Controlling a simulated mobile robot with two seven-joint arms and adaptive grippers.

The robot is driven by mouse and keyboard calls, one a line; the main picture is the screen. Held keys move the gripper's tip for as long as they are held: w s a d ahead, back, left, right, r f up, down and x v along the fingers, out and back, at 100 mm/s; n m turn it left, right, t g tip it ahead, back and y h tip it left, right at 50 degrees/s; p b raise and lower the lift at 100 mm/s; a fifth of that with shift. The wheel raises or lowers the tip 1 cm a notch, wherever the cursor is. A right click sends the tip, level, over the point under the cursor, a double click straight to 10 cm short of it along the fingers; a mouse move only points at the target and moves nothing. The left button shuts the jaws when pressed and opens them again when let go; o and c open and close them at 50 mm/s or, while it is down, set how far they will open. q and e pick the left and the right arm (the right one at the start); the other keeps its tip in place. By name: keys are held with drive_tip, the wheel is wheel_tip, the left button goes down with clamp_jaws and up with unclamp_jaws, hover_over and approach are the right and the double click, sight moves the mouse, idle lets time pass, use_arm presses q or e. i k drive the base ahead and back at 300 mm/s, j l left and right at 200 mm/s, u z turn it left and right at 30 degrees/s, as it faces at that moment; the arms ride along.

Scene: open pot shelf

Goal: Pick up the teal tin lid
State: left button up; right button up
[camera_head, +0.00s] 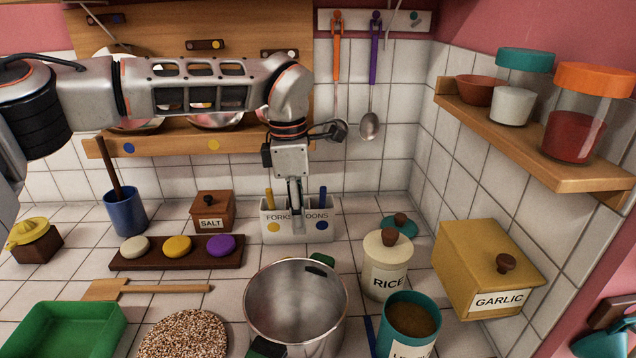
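The teal tin lid (412,228) with a brown knob lies on the tiled counter behind the cream RICE tin (384,278), which hides part of it. An open teal tin (409,338) with brown contents stands in front of the RICE tin; its label is cut off by the frame. My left gripper (297,215) points down in front of the white forks and spoons holder, left of the lid and apart from it. Its fingers show nearly edge-on, so their opening is unclear. I see nothing held in it. My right gripper is not in view.
A large steel pot (295,305) stands left of the tins. A yellow GARLIC box (478,255) stands to the right. Above it, a wooden wall shelf (545,165) holds jars and a bowl. The cutlery holder (322,232) stands near the back wall.

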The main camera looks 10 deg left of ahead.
sight(399, 221)
drive_tip(key=k, duration=1)
